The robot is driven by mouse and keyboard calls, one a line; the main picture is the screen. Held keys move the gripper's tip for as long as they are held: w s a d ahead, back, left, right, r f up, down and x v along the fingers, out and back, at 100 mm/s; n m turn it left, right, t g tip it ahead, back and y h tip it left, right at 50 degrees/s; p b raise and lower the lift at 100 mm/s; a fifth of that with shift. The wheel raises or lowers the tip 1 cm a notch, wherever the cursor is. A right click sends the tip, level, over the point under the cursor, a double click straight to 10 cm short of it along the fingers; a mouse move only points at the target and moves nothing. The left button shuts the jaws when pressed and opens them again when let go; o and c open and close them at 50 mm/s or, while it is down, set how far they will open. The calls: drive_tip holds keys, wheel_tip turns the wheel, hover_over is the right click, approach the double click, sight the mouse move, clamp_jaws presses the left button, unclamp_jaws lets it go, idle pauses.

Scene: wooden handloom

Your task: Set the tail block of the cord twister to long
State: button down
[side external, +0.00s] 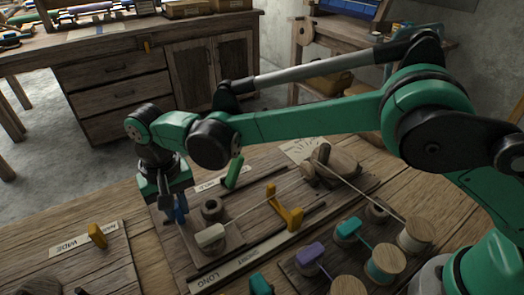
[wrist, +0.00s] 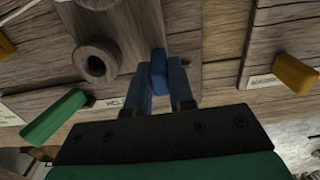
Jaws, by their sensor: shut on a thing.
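The cord twister's wooden tail block (side external: 228,238) sits on the board at the left end of its track. It carries a round hollow post (side external: 212,209) and a pale toggle (side external: 210,235) with a cord running right. The strip in front reads LONG (side external: 202,280) at its left end and SHORT (side external: 233,263) further right. My gripper (side external: 180,214) points down at the block's left far side, shut on a blue handle (wrist: 158,70). In the wrist view the handle is between both fingers, and the hollow post (wrist: 97,62) is beside it. The handle's base is mostly hidden.
A yellow bracket (side external: 285,212) stands right of the block. A green lever (side external: 234,171) stands behind it. An orange lever (side external: 97,235) by a WIDE label is at left. Several thread spools (side external: 416,235) stand at front right.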

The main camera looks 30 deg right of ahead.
drive_tip(key=shift+a, duration=0.85)
drive_tip(key=c, duration=0.8)
unclamp_jaws()
drive_tip(key=shift+o, duration=0.2)
drive_tip(key=shift+r, duration=2.85)
drive_tip(key=shift+d, duration=0.15)
